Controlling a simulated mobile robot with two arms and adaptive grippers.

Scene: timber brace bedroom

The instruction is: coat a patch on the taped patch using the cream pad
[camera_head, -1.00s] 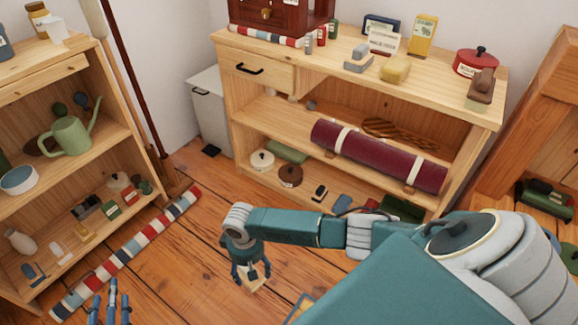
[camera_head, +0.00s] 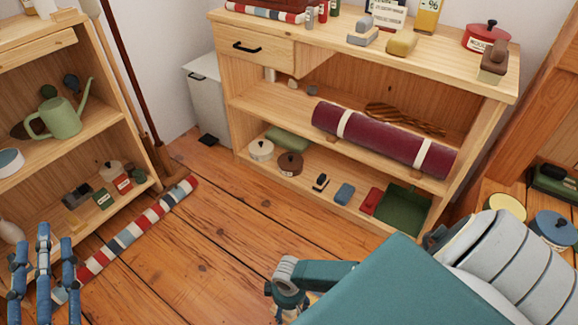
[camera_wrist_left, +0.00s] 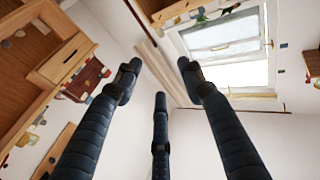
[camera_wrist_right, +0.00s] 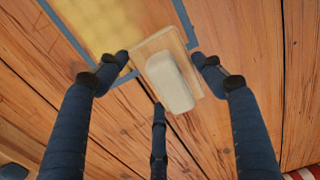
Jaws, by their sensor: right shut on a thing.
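The cream pad (camera_wrist_right: 170,82) is a pale, rounded block on a thin wooden plate. My right gripper (camera_wrist_right: 160,64) is shut on it, with fingers on either side of the plate. The taped patch (camera_wrist_right: 92,24) is a yellowish area of floor edged with blue tape, at the upper left of the right wrist view. The pad overlaps the tape's corner in that view; whether it touches the floor, I cannot tell. In the head view my right gripper (camera_head: 288,302) is low and partly hidden by my body. My left gripper (camera_head: 44,262) is open and empty at the lower left.
A striped draught roll (camera_head: 140,228) lies on the floor by the left shelf (camera_head: 100,150). A wooden shelf unit (camera_head: 270,90) with a maroon roll (camera_head: 380,138) stands ahead. A grey bin (camera_head: 208,105) stands left of it. The floor between (camera_head: 220,230) is clear.

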